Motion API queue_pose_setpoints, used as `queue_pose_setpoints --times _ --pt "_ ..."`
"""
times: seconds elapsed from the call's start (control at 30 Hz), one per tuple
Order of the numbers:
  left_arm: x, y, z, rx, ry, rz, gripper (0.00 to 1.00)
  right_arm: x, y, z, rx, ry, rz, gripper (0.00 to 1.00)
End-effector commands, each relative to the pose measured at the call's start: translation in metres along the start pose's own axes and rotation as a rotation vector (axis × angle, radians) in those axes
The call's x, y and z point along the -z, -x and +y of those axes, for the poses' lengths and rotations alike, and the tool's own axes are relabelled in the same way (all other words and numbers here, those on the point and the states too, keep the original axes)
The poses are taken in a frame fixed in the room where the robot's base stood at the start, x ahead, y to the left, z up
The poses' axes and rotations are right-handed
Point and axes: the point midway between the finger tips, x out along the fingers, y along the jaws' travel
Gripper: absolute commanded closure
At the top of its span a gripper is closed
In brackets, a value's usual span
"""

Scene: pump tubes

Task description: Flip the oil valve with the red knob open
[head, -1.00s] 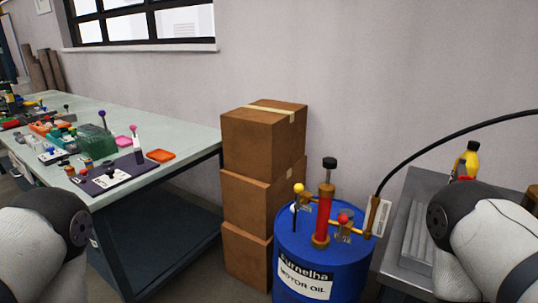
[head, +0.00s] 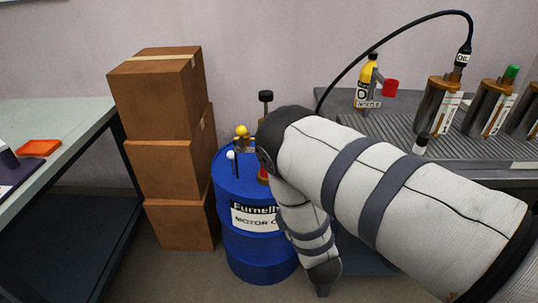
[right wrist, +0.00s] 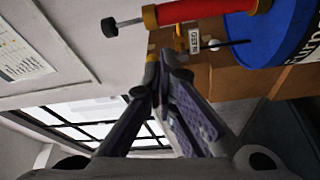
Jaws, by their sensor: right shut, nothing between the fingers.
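The blue motor oil drum (head: 235,255) stands right of the boxes in the head view. On it are a yellow knob (head: 242,130), a white knob (head: 230,155) and the black pump handle (head: 266,96). My right arm covers most of the pump, and I cannot see the valve's red knob in either view. The right wrist view shows the red pump tube (right wrist: 190,10), its black handle (right wrist: 110,27) and the drum (right wrist: 275,35), turned sideways. My right gripper (right wrist: 155,75) is shut and empty, apart from the tube. My left gripper is out of view.
Stacked cardboard boxes (head: 168,165) stand close left of the drum. A workbench (head: 75,128) is at the left. At the right, a grey table (head: 330,100) holds a yellow bottle (head: 367,85), a red cup (head: 390,87) and metal cylinders (head: 437,105), with a black hose (head: 400,25) arching above.

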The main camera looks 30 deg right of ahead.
Motion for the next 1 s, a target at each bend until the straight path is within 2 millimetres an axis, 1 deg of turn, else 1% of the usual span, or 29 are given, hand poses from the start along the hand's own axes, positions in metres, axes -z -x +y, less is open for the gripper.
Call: queue_pose_setpoints --times 0.07,0.17,0.5,0.53,0.6,0.7,0.83,1.0 --pt "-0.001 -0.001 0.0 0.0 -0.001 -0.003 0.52 0.0 -0.009 0.001 -0.004 0.0 0.0 1.0" --pt "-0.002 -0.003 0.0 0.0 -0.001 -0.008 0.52 0.0 -0.027 0.001 -0.004 -0.002 0.001 1.0" --pt "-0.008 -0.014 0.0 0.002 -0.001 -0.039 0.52 -0.001 -0.101 -0.002 0.001 -0.003 -0.001 1.0" --pt "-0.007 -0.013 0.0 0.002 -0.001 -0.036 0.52 -0.01 -0.1 -0.001 0.003 -0.001 -0.005 1.0" --pt "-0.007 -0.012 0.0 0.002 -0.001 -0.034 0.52 -0.021 -0.103 0.0 0.002 -0.001 -0.004 1.0" --pt "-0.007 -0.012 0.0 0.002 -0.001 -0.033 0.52 -0.032 -0.105 0.0 0.002 -0.003 -0.002 1.0" --pt "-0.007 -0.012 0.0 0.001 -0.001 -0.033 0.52 -0.038 -0.107 0.0 0.002 -0.003 -0.002 1.0" --pt "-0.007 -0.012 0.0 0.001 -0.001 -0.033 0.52 -0.039 -0.107 0.0 0.002 -0.003 -0.001 1.0"
